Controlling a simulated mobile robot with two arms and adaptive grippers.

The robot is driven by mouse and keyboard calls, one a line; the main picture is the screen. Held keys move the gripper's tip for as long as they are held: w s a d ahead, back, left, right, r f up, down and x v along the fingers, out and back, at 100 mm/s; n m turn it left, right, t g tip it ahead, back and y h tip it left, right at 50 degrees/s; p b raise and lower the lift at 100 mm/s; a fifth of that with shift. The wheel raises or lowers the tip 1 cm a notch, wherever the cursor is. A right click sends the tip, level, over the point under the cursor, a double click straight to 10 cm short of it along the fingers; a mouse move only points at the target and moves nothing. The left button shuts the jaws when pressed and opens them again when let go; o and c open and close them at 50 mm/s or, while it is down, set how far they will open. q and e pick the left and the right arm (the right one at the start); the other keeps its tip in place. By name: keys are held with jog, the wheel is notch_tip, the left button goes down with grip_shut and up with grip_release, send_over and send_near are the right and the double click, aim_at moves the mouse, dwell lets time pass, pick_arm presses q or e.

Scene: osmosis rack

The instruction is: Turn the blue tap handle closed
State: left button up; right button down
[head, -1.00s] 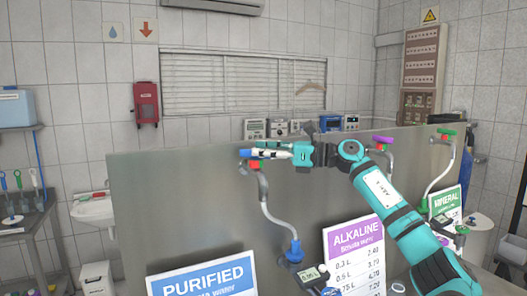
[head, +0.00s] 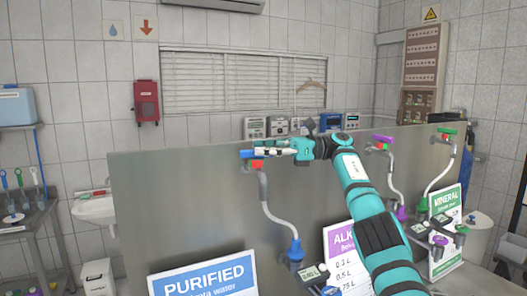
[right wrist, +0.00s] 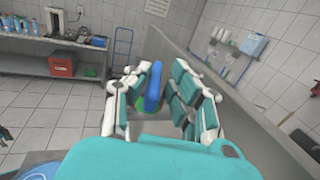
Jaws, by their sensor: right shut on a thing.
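The blue tap handle (head: 246,154) is at the top of the left tap, at the upper edge of the metal panel. My right gripper (head: 265,152) reaches it from the right and is shut on it; its fingers hide part of the handle in the head view. In the right wrist view the blue handle (right wrist: 154,84) stands between the two fingers of my right gripper (right wrist: 152,92). A red part (head: 255,164) shows just under the handle, and a grey curved spout (head: 265,200) runs down to a blue nozzle (head: 295,251). My left gripper is not in view.
The metal panel (head: 180,215) stretches across the front. To the right are a tap with a purple handle (head: 384,139) and one with a green handle (head: 447,131). A purified water sign (head: 204,277) stands below. A sink (head: 95,210) is at the left.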

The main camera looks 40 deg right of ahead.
jog(key=shift+f+g, duration=0.3)
jog(key=shift+f, duration=0.1)
jog(key=c, duration=1.4)
grip_release()
jog(key=shift+o, duration=0.3)
jog(key=shift+s+a+r, duration=0.15)
jog(key=shift+s+r, duration=0.1)
jog(key=shift+w, duration=0.2)
jog(key=shift+t, duration=0.5)
